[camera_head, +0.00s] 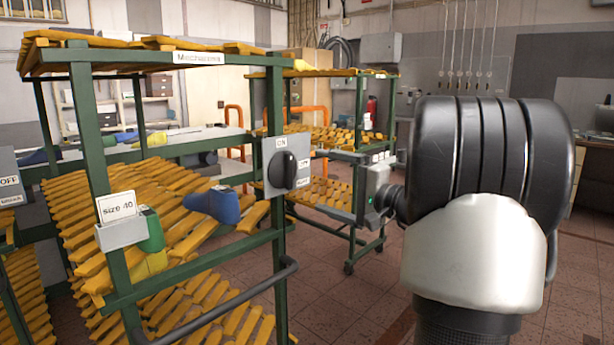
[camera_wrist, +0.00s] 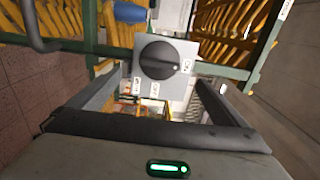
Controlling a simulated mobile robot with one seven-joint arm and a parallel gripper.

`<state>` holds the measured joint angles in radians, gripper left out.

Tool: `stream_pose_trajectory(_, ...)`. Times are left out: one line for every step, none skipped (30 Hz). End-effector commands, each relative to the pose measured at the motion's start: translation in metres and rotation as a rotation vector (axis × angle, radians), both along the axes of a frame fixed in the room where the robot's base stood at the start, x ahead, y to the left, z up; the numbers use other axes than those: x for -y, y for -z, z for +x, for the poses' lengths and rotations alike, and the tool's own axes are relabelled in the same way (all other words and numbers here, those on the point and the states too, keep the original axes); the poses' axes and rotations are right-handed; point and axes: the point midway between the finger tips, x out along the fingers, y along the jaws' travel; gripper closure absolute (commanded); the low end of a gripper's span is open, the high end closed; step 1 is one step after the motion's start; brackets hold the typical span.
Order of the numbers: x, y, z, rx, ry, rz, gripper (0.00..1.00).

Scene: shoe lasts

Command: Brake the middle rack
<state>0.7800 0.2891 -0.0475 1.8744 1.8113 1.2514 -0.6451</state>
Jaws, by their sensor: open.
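The middle rack (camera_head: 87,139) is a green frame with yellow slatted shelves, between a rack cut off at the left edge and one farther back. Its post carries a grey plate (camera_head: 271,190) with a round black knob (camera_head: 288,170). The label above the knob reads ON; two small labels sit at its right. In the wrist view, the white mark on the knob (camera_wrist: 157,58) points right, towards the single label there. My gripper (camera_wrist: 158,82) is open, its fingers spread either side of the plate's line, apart from the knob. In the head view it is partly hidden.
A dark curved handle (camera_head: 225,318) juts from the rack below the plate. Blue and green shoe lasts (camera_head: 214,203) lie on its shelf near a "size 40" card (camera_head: 116,207). Another rack (camera_head: 325,190) on casters stands behind. Tiled floor is open at right.

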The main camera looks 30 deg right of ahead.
Motion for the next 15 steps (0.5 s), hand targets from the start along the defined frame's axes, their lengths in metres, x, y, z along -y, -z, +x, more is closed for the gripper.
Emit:
stream_pose_trajectory(0.006, -0.001, -0.012, 0.000, 0.005, 0.001, 0.03)
stream_pose_trajectory(0.008, -0.001, -0.017, -0.001, 0.004, 0.001, 0.03)
stream_pose_trajectory(0.010, -0.001, -0.025, -0.001, 0.003, 0.001, 0.03)
stream_pose_trajectory(0.012, -0.001, -0.030, -0.001, 0.003, 0.001, 0.03)
stream_pose_trajectory(0.014, -0.001, -0.035, 0.000, 0.004, 0.000, 0.03)
stream_pose_trajectory(0.016, -0.001, -0.040, 0.000, 0.003, 0.000, 0.03)
stream_pose_trajectory(0.017, 0.000, -0.044, -0.001, 0.002, 0.001, 0.03)
stream_pose_trajectory(0.017, 0.000, -0.047, -0.001, 0.002, 0.001, 0.03)
stream_pose_trajectory(0.019, 0.000, -0.051, -0.001, 0.001, 0.000, 0.03)
stream_pose_trajectory(0.019, 0.000, -0.053, -0.001, 0.001, 0.000, 0.03)
stream_pose_trajectory(0.020, 0.000, -0.055, -0.001, 0.001, 0.000, 0.03)
stream_pose_trajectory(0.021, 0.000, -0.056, -0.001, 0.002, 0.000, 0.03)
stream_pose_trajectory(0.021, 0.000, -0.057, -0.001, 0.001, 0.000, 0.03)
stream_pose_trajectory(0.021, 0.000, -0.058, -0.001, 0.001, 0.000, 0.03)
stream_pose_trajectory(0.021, 0.000, -0.058, -0.001, 0.001, 0.000, 0.03)
